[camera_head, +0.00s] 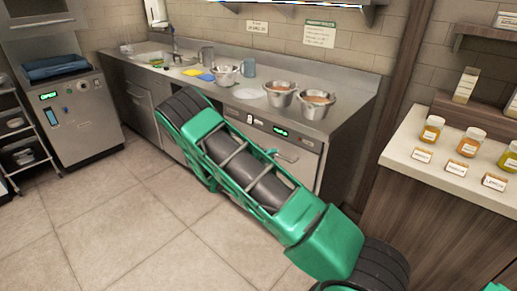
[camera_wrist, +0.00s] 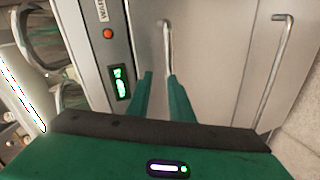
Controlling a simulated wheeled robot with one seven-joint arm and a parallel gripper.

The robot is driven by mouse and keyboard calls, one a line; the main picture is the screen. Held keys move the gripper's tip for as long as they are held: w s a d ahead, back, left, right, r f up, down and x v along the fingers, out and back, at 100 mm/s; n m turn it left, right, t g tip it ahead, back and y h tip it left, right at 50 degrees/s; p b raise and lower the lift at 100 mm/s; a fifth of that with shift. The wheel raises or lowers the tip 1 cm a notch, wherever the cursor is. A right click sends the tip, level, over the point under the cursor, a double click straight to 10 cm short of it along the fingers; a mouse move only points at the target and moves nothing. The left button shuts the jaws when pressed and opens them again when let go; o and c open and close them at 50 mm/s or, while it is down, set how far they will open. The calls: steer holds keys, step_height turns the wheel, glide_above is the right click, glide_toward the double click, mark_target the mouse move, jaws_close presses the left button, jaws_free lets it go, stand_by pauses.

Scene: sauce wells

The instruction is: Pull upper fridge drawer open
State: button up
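The fridge's upper drawer (camera_wrist: 203,55) is a grey steel front next to the control panel in the wrist view, and it looks shut. Its bar handle (camera_wrist: 165,40) runs down to my fingertips. My gripper (camera_wrist: 160,76) is open, with its two green fingers on either side of the handle's near end. I cannot tell whether either finger touches it. The lower drawer's handle (camera_wrist: 273,75) is farther right. In the head view the fridge front (camera_head: 308,165) is partly covered by my green arm, and my gripper is hidden.
The fridge control panel (camera_wrist: 121,82) has a green display and an orange light. The steel counter (camera_head: 335,112) above holds bowls of sauce (camera_head: 317,100) and a sink. A wooden cabinet (camera_head: 425,215) with jars stands at the right. The tiled floor (camera_head: 110,225) is clear.

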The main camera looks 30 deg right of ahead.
steer(key=w+a+f+n+t, duration=0.6)
steer(key=n+t, duration=0.2)
steer(key=shift+h, duration=0.4)
steer(key=x, duration=1)
steer(key=shift+w+d+r, duration=0.1)
steer(key=shift+w+r, duration=0.15)
steer(key=shift+w, duration=0.15)
